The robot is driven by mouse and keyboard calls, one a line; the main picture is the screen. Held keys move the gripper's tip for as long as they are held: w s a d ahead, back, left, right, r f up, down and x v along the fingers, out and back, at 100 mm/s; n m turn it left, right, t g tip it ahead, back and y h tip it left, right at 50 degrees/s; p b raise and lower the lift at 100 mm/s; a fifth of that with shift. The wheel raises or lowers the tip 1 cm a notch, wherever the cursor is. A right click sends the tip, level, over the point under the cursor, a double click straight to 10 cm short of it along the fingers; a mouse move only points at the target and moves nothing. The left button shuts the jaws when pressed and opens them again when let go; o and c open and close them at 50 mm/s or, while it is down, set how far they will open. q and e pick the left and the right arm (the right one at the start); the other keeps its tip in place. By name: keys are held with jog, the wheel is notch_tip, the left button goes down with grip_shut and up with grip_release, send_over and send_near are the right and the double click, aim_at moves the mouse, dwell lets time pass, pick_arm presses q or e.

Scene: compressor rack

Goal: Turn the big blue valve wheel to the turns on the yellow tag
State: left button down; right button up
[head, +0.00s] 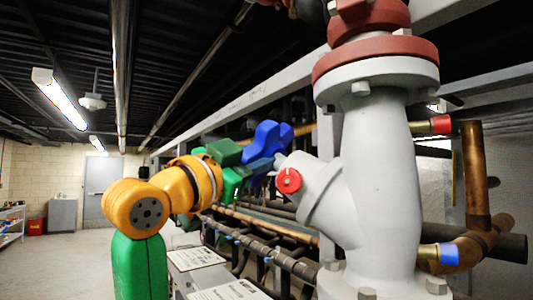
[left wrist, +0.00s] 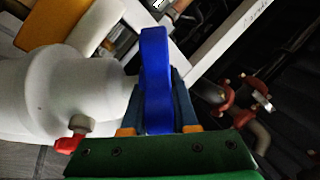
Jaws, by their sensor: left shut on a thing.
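The blue valve wheel (head: 268,138) is on the end of a stem on the white slanted valve body (head: 320,192) in the head view. My left gripper (head: 262,164), green with dark blue fingers, reaches it from the left. In the left wrist view the gripper (left wrist: 158,88) has one finger on each side of a blue wheel part (left wrist: 154,60) and is shut on it. Part of the wheel is hidden behind the gripper in the head view. I cannot make out a yellow tag with readable writing. My right gripper is not in view.
A red-capped fitting (head: 289,180) sticks out of the valve body close to the gripper. A large white vertical valve (head: 378,180) with a red flange stands to the right, with copper pipes (head: 474,175) beyond. Pipes run behind. Open floor (head: 60,255) lies at the left.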

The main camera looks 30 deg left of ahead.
pick_arm(q)
jog(key=shift+y, duration=0.4)
jog(key=shift+r+n+g+y, duration=0.1)
jog(key=shift+n+g+y, duration=0.9)
jog(key=shift+g+y, duration=0.2)
jog(key=shift+n+g+y, duration=1.1)
jog(key=shift+g+y, duration=0.5)
jog(key=shift+g, duration=0.4)
jog(key=shift+g, duration=0.3)
jog(key=c, duration=0.7)
grip_release()
